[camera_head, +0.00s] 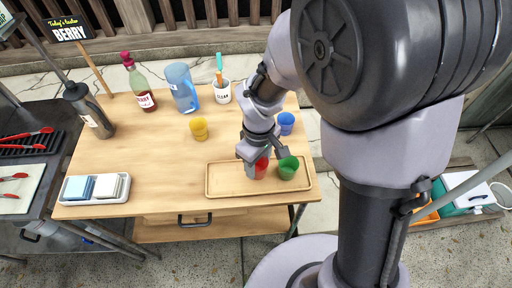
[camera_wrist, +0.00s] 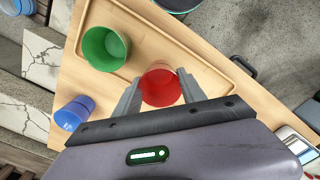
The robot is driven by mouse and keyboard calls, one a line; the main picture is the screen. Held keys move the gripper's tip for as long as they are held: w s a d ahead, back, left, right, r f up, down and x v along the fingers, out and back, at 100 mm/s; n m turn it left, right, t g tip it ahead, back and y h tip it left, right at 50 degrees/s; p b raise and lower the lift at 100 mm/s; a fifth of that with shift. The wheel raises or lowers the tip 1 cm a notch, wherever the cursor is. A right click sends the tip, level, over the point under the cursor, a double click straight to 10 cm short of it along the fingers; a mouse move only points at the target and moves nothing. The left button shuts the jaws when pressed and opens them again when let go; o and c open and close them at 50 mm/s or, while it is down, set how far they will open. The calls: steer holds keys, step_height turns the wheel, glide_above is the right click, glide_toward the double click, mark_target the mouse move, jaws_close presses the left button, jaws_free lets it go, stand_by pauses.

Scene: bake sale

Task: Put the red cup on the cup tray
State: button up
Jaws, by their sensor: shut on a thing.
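The red cup (camera_head: 262,166) is between the fingers of my gripper (camera_head: 262,158), over the wooden cup tray (camera_head: 226,187). The wrist view shows the red cup (camera_wrist: 160,84) held between both fingertips of my gripper (camera_wrist: 157,88). The gripper is shut on it. I cannot tell whether its base touches the tray. A green cup (camera_head: 288,168) stands on the tray just right of the red cup; it also shows in the wrist view (camera_wrist: 105,48). The tray's rim (camera_wrist: 205,45) shows there too.
A yellow cup (camera_head: 199,129) and a blue cup (camera_head: 286,122) stand on the table behind the tray. A red-capped bottle (camera_head: 140,85), a blue pitcher (camera_head: 182,88) and a white container (camera_head: 222,92) stand farther back. A sponge dish (camera_head: 95,188) is at front left. The table's left middle is clear.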

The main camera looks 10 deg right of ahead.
steer(key=shift+f, duration=1.05)
steer(key=o, duration=1.3)
steer(key=shift+o, duration=0.2)
steer(key=shift+r, duration=0.1)
steer(key=shift+r, duration=0.1)
step_height(320, 180, up, 12)
steer(key=p, duration=0.5)
steer(key=s+d+r+m+t+y+b, duration=0.1)
steer(key=s+d+r+m+t, duration=0.1)
steer(key=s+r+m, duration=0.3)
steer(key=s+d+r+m+t+y+b, duration=0.1)
steer(key=s+d+r+m+t, duration=0.1)
steer(key=s+r+m, duration=0.4)
steer(key=shift+s+d+r+m+t, duration=0.15)
steer(key=shift+d+r+m+t, duration=0.2)
steer(key=shift+m+t, duration=0.6)
